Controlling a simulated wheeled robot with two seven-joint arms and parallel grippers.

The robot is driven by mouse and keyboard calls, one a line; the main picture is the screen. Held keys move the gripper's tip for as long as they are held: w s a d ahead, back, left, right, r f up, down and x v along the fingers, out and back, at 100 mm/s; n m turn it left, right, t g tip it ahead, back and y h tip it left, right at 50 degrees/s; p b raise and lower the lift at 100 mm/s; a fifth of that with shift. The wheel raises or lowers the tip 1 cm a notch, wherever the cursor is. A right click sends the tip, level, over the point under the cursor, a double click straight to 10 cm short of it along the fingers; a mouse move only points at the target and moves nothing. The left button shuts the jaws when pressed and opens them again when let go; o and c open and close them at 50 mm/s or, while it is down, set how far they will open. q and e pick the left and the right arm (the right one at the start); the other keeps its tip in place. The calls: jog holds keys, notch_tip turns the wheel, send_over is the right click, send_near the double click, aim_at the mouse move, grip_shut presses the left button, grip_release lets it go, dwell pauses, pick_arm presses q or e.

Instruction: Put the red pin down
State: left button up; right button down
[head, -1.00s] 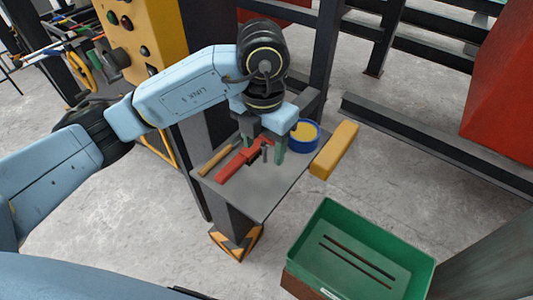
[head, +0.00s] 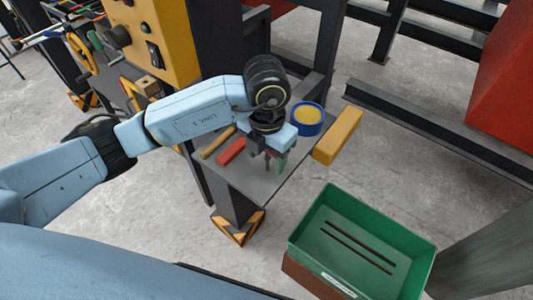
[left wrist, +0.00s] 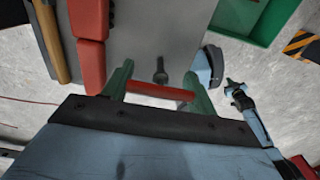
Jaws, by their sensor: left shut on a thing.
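My left gripper (head: 274,163) is over the right part of the small grey table (head: 247,186). In the left wrist view its green fingers (left wrist: 158,90) are shut on a red pin (left wrist: 155,90), which lies crosswise between them. I cannot tell whether the pin touches the tabletop. A dark bolt-like piece (left wrist: 160,70) shows just beyond the pin. A separate red tool (head: 231,151) lies on the table to the left of the gripper; its red parts also show in the left wrist view (left wrist: 88,22). In the head view the arm hides the pin.
A wooden handle (head: 218,141) lies left of the red tool. A blue tin with yellow inside (head: 307,119) and a yellow block (head: 338,136) are at the table's right side. A green crate (head: 420,255) stands lower right. A yellow control panel (head: 155,25) rises behind my arm.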

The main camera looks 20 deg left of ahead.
pick_arm(q)
jog(key=o, duration=1)
jog(key=shift+f, duration=0.1)
jog(key=shift+o, duration=0.2)
pick_arm(e)
jog(key=shift+f, duration=0.1)
pick_arm(q)
jog(key=shift+r, duration=0.2)
notch_tip(320, 180, up, 12)
jog(key=shift+f+p, duration=0.25)
jog(key=shift+p, duration=0.55)
jog(key=shift+r, duration=0.2)
pick_arm(e)
jog(key=shift+a+r, duration=0.45)
jog(key=shift+a, duration=0.15)
jog(key=shift+a+r, duration=0.4)
jog(key=shift+a, duration=0.2)
